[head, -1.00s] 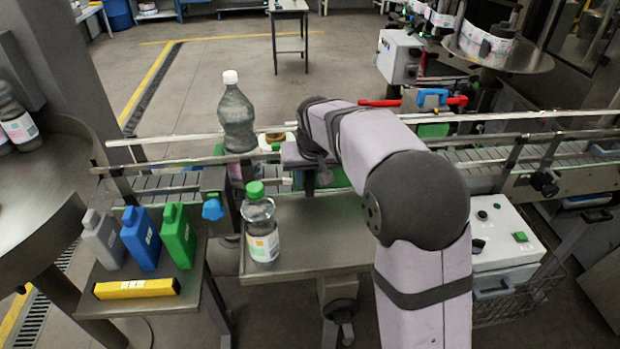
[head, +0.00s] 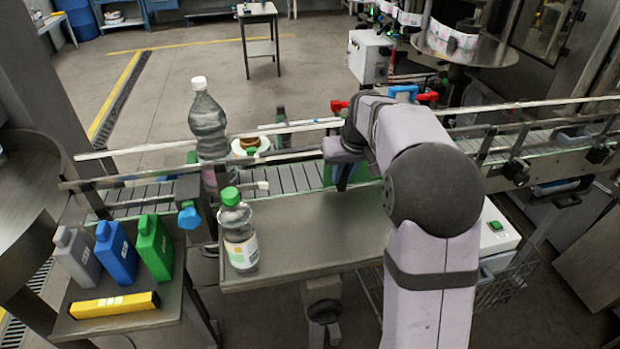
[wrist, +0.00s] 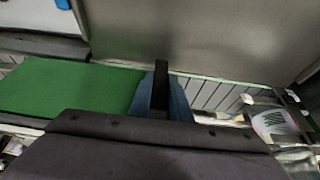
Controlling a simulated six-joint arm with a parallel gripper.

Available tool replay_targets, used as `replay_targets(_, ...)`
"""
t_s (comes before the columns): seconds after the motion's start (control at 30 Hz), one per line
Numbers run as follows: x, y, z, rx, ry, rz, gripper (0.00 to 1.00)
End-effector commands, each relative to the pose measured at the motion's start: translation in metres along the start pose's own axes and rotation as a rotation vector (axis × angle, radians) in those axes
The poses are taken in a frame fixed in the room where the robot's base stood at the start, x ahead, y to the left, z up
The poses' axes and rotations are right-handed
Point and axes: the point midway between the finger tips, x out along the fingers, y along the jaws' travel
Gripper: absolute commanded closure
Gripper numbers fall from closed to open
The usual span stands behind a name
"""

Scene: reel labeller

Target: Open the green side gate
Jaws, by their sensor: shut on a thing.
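The green side gate (wrist: 70,88) is a flat green panel at the left of the wrist view. In the head view only a bit of its green (head: 330,174) shows around my gripper (head: 343,178), at the conveyor's near side. In the wrist view my gripper (wrist: 160,92) is shut at the panel's right end, on a blue piece (wrist: 181,102) that looks like the gate's handle. The dark finger hides part of that piece. Bare conveyor slats (head: 290,176) show left of my gripper.
A green-capped bottle (head: 239,240) stands on the near metal table (head: 310,235). A tall white-capped bottle (head: 207,125) stands by the conveyor to its left. Grey, blue (head: 116,255) and green jugs and a yellow bar (head: 114,305) occupy the left stand. Conveyor rails (head: 110,180) run across.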

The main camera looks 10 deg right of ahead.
Motion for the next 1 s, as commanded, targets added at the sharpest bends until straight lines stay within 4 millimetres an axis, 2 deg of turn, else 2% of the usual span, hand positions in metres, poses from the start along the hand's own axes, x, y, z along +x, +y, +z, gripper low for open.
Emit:
replay_targets(0.03,-0.001,0.020,-0.001,0.008,0.002,0.005,1.00)
replay_targets(0.2,-0.001,0.067,-0.001,0.005,0.001,0.004,1.00)
replay_targets(0.4,-0.001,0.104,-0.001,0.002,0.001,0.003,1.00)
replay_targets(0.6,-0.001,0.119,-0.001,0.000,0.002,0.002,1.00)
replay_targets(0.97,-0.001,0.120,-0.002,-0.002,0.003,0.001,1.00)
replay_targets(1.0,-0.001,0.120,-0.002,-0.002,0.003,0.001,0.78)
